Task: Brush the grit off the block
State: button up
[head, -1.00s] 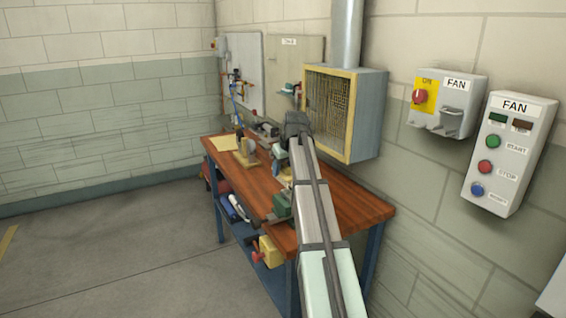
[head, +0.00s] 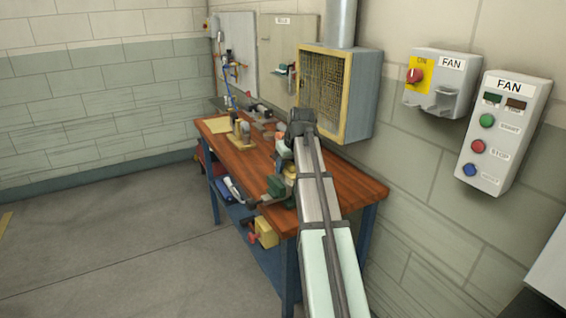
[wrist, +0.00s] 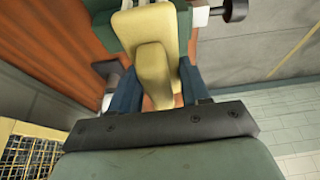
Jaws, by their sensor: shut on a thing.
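My gripper (wrist: 158,85) has two blue fingers shut on a pale yellow piece, probably the brush (wrist: 154,72). Its wider yellow part extends toward the top of the wrist view. No bristles show clearly. A green vise (wrist: 97,32) lies just beyond the fingers, with a dark-ended metal handle at the upper right. In the head view the green vise (head: 276,187) is at the bench's near left edge, and my arm largely covers my gripper. I cannot make out the block or any grit apart from the yellow shapes, nor tell whether the brush touches anything.
The wooden bench (head: 345,190) has bare wood on its right. A wooden stand (head: 240,160) and a yellow sheet (head: 217,125) are farther back. A yellow-framed fan housing (head: 340,92) hangs over the bench beside my arm. Fan control boxes (head: 505,130) are on the right wall.

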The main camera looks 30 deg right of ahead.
jog(key=shift+w, duration=3.4)
notch_tip(320, 180, up, 8)
jog(key=shift+s, duration=0.1)
